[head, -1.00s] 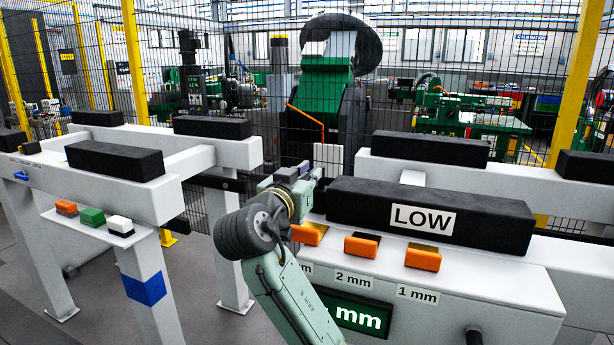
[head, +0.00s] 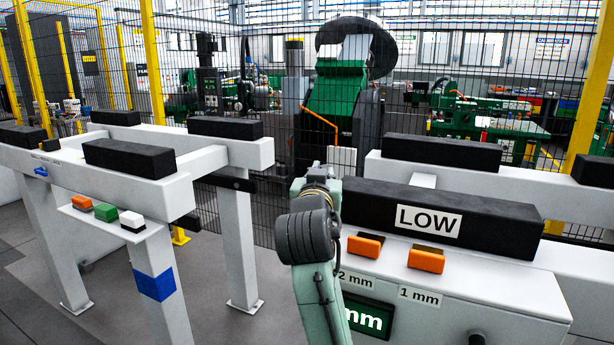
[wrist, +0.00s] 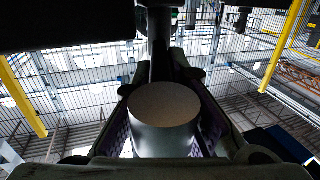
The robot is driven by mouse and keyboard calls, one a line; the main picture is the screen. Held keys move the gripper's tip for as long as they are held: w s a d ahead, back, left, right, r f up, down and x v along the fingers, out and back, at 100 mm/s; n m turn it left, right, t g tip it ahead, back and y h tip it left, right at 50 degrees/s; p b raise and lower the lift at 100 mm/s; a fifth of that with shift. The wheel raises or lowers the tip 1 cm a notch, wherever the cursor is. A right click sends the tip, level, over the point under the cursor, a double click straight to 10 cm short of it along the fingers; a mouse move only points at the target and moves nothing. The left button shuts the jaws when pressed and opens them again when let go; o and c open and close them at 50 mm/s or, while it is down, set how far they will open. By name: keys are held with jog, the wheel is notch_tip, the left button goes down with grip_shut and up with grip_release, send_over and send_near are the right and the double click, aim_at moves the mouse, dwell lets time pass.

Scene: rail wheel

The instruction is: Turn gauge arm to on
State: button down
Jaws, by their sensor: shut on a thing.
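In the wrist view my gripper (wrist: 165,88) is shut on a grey rod-like part with a round beige end face (wrist: 165,104). A finger lies on each side of it. I take this part to be the gauge arm's handle, though its other end is hidden. A dark post stands just behind it. In the head view my arm hides the gripper's fingers and the held part. My wrist sits at the left end of the black block marked LOW (head: 430,219). No "on" mark can be read.
At left, a white rail stand (head: 180,185) carries black blocks and a shelf with orange, green and white buttons. Mesh fencing (head: 280,130) stands behind.

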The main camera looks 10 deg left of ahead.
jog(key=shift+d+n+y, duration=0.4)
jog(key=shift+n+y, duration=0.2)
jog(key=shift+y, duration=0.3)
jog(key=c, duration=1.6)
grip_release()
jog(key=s+d, duration=0.1)
jog(key=s, duration=1.1)
jog(key=shift+d, duration=0.15)
jog(key=shift+c, duration=0.2)
